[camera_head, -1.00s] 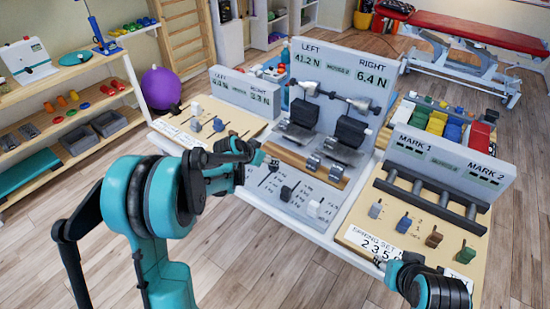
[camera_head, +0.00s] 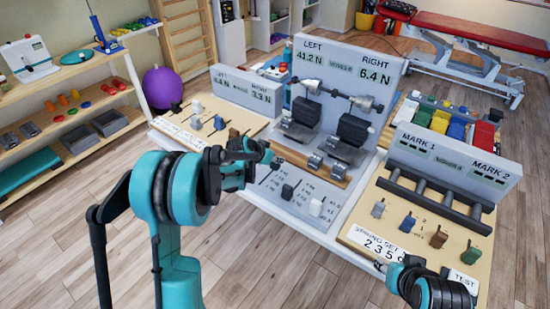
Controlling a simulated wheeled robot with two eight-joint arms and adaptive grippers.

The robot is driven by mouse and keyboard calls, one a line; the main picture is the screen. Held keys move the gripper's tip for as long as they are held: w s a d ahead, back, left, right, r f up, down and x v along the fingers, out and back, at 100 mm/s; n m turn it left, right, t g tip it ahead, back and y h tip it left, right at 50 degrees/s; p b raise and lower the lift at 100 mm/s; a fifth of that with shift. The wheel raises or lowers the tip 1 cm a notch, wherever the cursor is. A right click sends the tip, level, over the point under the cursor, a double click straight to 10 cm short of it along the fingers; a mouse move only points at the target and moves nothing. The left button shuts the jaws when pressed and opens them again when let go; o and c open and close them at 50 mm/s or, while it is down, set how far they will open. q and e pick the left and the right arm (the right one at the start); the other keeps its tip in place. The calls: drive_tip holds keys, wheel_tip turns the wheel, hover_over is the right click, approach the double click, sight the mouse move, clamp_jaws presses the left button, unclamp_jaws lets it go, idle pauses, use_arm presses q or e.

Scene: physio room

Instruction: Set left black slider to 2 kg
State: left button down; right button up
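The central console (camera_head: 282,211) has a sloping front panel with kg labels and slots. A black slider (camera_head: 287,191) sits about midway along the panel, with a white slider (camera_head: 316,207) to its right. The black slider's exact kg mark is too small to read. My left gripper (camera_head: 268,157) is over the panel's upper left, above and left of the black slider and apart from it. Its fingers are too small and hidden to tell open from shut. My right gripper (camera_head: 382,266) is low at the right, by the spring set label; its fingers are unclear.
The display (camera_head: 340,68) reads LEFT 41.2 N and RIGHT 6.4 N. Two black weight blocks (camera_head: 352,129) hang behind a wooden bar (camera_head: 310,165). A left module (camera_head: 247,90) with small sliders and a right module (camera_head: 456,168) with coloured knobs flank the console.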

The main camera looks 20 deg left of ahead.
sight(266, 178)
use_arm(q)
drive_tip(key=s, duration=0.2)
drive_tip(key=s+a, duration=0.1)
drive_tip(key=s, duration=0.1)
drive_tip(key=s+a, duration=0.1)
drive_tip(key=shift+s, duration=0.4)
drive_tip(key=c, duration=1.2)
unclamp_jaws()
drive_tip(key=shift+o, duration=0.2)
drive_tip(key=v, duration=1.2)
